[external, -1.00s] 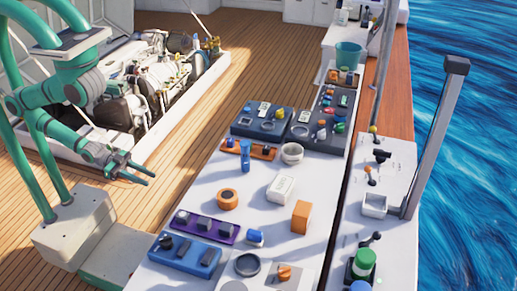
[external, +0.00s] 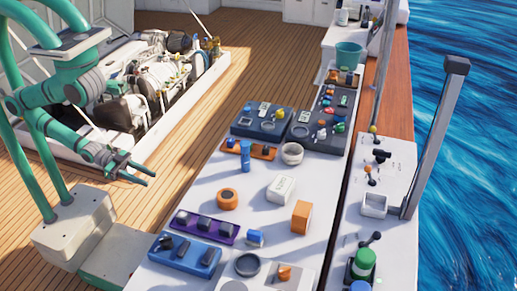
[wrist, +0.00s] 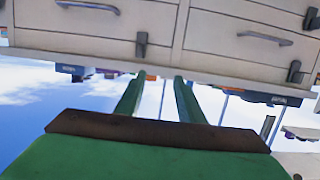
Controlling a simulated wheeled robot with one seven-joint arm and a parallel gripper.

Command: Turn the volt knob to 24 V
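I cannot tell which control is the volt knob; labels are too small to read. Candidates on the white bench (external: 200,185) in the external view are the blue panel (external: 205,263) with dark knobs, the purple panel (external: 226,239) with several dark controls, and an orange knob (external: 285,272) on a pale plate at the front. My gripper (external: 151,177) is left of the bench, clear of every panel. Its two green fingers are apart with nothing between them. The fingers (wrist: 158,88) also show apart in the wrist view, which looks upside down, with drawers above and sky below.
Loose on the bench are an orange block (external: 301,217), a white box (external: 281,189), an orange ring (external: 227,199) and a blue bottle (external: 245,157). Dark panels (external: 262,122) stand farther back. An engine (external: 150,85) sits in the open hatch behind my arm. Deck between is clear.

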